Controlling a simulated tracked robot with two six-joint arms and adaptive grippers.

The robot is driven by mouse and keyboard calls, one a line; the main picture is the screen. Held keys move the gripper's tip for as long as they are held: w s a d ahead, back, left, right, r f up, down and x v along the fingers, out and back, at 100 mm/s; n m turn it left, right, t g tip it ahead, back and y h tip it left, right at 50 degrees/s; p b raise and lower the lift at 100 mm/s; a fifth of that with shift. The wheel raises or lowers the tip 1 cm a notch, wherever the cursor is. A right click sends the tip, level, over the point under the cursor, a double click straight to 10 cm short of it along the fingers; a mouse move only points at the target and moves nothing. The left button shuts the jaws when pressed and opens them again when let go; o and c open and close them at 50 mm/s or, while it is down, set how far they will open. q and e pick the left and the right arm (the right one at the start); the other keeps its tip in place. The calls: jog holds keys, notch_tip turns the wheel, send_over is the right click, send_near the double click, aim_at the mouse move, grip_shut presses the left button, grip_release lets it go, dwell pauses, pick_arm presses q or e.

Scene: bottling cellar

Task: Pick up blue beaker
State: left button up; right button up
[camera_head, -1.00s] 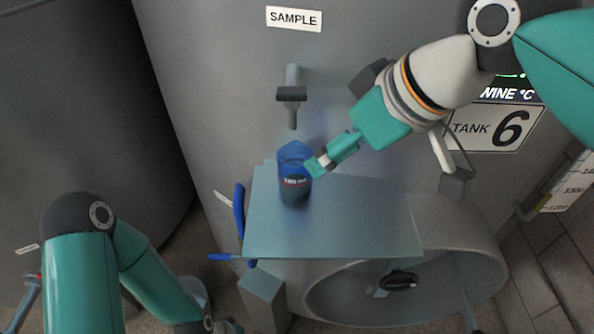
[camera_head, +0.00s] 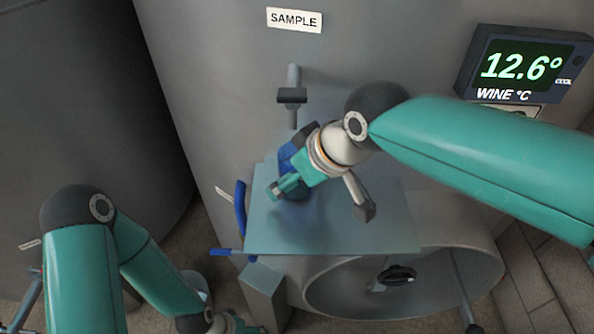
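The blue beaker (camera_head: 286,154) stands on the grey shelf plate (camera_head: 345,225), below the sample tap. Its blue upper part shows, but my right gripper and wrist cover most of its front. My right gripper (camera_head: 279,189) is over the lower front of the beaker, with its fingers pointing down and to the left. I cannot tell whether the fingers touch or enclose it. My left arm is low at the left, and its gripper (camera_head: 250,327) is only partly in view at the bottom edge, so its opening is unclear.
The sample tap (camera_head: 292,95) juts from the steel tank just above the beaker. Blue-handled valves (camera_head: 240,208) stand at the plate's left edge. A round hatch (camera_head: 405,285) lies below the plate.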

jog(key=shift+f, duration=0.1)
jog(key=c, duration=1.3)
